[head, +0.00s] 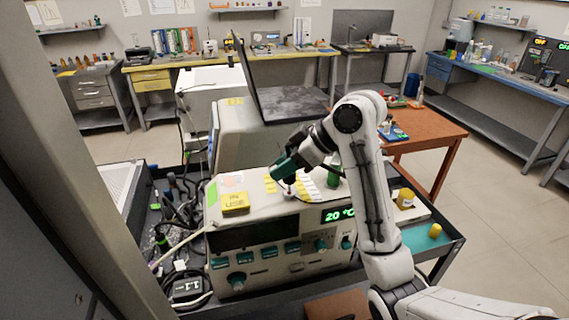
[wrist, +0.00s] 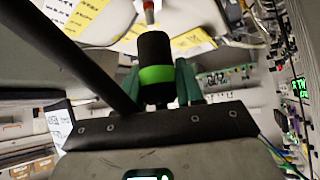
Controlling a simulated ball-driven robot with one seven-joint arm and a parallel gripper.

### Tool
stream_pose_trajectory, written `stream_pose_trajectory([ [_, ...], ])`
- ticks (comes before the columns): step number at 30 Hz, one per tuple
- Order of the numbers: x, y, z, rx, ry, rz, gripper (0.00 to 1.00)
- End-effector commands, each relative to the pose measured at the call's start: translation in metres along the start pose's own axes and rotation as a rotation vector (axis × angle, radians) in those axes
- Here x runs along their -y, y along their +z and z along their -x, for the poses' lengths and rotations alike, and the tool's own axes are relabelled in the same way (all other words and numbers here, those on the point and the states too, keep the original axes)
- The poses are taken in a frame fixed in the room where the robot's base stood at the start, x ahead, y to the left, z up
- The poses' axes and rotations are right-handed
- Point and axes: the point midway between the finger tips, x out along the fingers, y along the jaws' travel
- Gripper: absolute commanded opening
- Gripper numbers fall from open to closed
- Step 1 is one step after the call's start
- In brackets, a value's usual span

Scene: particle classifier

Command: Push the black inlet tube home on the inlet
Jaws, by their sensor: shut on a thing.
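In the wrist view my gripper (wrist: 157,82) has its green fingers shut around a black cylindrical piece with a bright green band (wrist: 154,52); I take this for the end of the black inlet tube. Just beyond its far end is a small pale fitting with a red part (wrist: 149,10), probably the inlet. I cannot tell whether the two touch. In the head view my gripper (head: 283,168) is low over the top of the pale instrument (head: 247,183), tilted down to the left. Its fingers hide most of the held piece there.
A yellow block marked IN USE (head: 235,202) lies on the instrument top at the left. A green cylinder (head: 333,176) stands right of my gripper. A raised dark panel (head: 246,75) is behind. Yellow-capped pieces (head: 405,198) are to the right. Cables crowd the left.

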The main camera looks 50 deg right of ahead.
Motion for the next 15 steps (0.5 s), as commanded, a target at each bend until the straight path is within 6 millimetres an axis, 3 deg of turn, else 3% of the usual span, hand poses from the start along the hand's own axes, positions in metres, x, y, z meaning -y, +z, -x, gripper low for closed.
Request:
stream_pose_trajectory([
  [15, -0.0001, 0.0033, -0.0033, 0.000, 0.000, -0.001, 0.06],
])
